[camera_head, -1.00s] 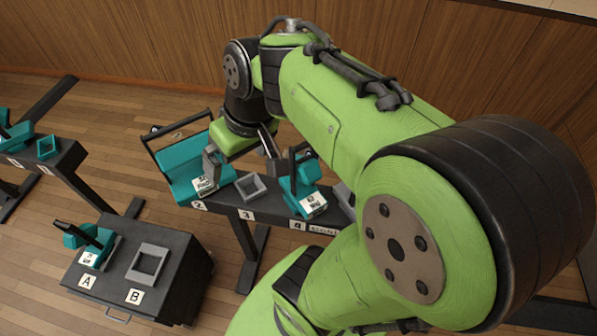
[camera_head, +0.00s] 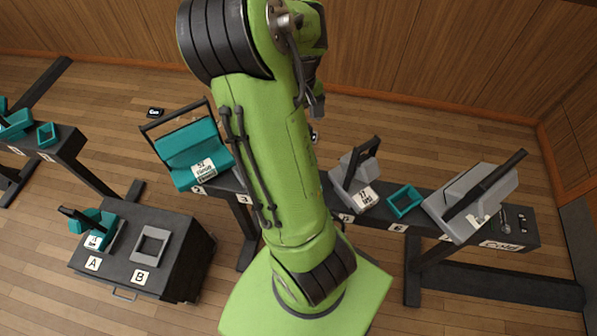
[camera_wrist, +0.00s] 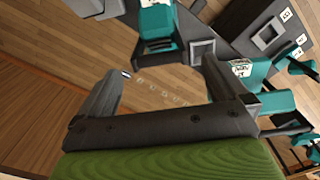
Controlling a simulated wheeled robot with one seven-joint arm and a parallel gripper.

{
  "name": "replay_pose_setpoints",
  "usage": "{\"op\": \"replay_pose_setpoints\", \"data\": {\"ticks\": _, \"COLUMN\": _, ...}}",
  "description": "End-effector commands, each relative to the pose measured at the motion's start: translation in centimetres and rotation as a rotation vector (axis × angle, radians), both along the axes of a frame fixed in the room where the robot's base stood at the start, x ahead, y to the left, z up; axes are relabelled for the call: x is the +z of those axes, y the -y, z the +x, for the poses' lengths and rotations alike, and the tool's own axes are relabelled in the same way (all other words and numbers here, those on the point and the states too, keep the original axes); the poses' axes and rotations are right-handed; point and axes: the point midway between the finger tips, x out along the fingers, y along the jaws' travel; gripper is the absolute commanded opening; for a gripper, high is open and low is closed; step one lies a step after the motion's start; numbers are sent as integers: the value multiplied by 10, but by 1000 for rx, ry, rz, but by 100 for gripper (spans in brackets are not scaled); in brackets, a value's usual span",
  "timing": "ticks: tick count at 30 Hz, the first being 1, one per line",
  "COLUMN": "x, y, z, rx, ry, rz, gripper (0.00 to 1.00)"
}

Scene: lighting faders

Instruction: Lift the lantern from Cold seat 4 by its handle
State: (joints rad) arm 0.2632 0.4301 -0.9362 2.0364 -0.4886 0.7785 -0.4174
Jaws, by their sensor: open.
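The teal lantern of seat 4 shows at the top of the wrist view (camera_wrist: 157,20), with a dark handle whose shape is hard to make out. In the head view my arm hides this lantern and its seat. My gripper (camera_wrist: 165,72) is open and empty. The lantern lies beyond the fingertips, apart from them. In the head view my gripper is mostly hidden behind my arm.
A grey empty seat (camera_wrist: 203,50) is beside it. A large teal lantern (camera_head: 193,150) stands at seat 2. A grey lantern (camera_head: 356,178), an empty teal seat (camera_head: 404,201) and a large grey lantern (camera_head: 474,202) stand to the right. A dark cabinet (camera_head: 185,245) stands front left.

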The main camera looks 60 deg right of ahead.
Motion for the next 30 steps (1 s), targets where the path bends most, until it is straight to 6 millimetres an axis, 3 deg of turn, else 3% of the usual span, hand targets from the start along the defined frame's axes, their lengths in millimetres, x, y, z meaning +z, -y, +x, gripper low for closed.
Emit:
{"op": "replay_pose_setpoints", "data": {"ticks": 12, "x": -67, "y": 3, "z": 1, "rx": -2, "ry": -2, "rz": 0, "gripper": 100}}
{"op": "replay_pose_setpoints", "data": {"ticks": 20, "x": -73, "y": 3, "z": 2, "rx": 1, "ry": 3, "rz": -1, "gripper": 100}}
{"op": "replay_pose_setpoints", "data": {"ticks": 30, "x": -72, "y": 3, "z": 2, "rx": 1, "ry": 2, "rz": -2, "gripper": 51}}
